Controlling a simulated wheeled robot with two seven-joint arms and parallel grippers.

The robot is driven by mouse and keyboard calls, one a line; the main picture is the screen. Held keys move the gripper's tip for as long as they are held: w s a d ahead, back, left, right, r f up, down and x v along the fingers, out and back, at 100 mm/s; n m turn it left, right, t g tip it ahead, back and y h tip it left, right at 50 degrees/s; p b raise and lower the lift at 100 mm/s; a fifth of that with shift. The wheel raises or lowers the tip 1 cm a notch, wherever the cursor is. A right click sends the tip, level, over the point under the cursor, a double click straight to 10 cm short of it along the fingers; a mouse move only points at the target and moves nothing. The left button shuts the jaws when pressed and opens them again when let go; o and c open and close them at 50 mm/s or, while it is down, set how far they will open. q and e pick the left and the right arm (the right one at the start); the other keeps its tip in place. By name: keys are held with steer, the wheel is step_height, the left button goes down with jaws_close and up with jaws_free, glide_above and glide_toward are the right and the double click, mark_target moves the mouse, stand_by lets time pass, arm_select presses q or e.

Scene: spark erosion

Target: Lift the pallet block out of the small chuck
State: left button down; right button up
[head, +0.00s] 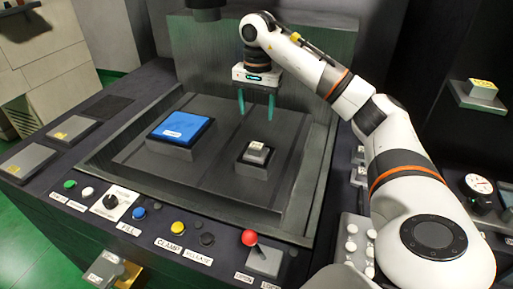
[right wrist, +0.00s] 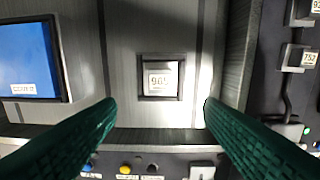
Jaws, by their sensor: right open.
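In the right wrist view the block (right wrist: 160,80) lies inside the chuck's dark square rim (right wrist: 160,97). My right gripper (head: 256,118) is above and behind the block in the head view, fingers pointing down. It is open and empty, and its green fingers (right wrist: 158,108) are spread wide on either side of the block in the wrist view. My left gripper is not in view.
A larger chuck with a blue top (head: 181,127) stands left of the small chuck. Tank walls surround the table. A front panel carries buttons and a red-knobbed lever (head: 250,238). More labelled blocks (head: 483,89) stand at the right. The table between the chucks is clear.

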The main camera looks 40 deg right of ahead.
glide_above(256, 145)
steer(key=f, duration=0.6)
steer(key=shift+s+d+f, duration=0.15)
steer(key=shift+s+d, duration=0.05)
steer(key=f+p, duration=0.1)
steer(key=f, duration=0.4)
steer(key=shift+w+a+p, duration=0.15)
steer(key=shift+w+p, duration=0.05)
steer(key=shift+p, duration=0.15)
steer(key=shift+f, duration=0.2)
jaws_close()
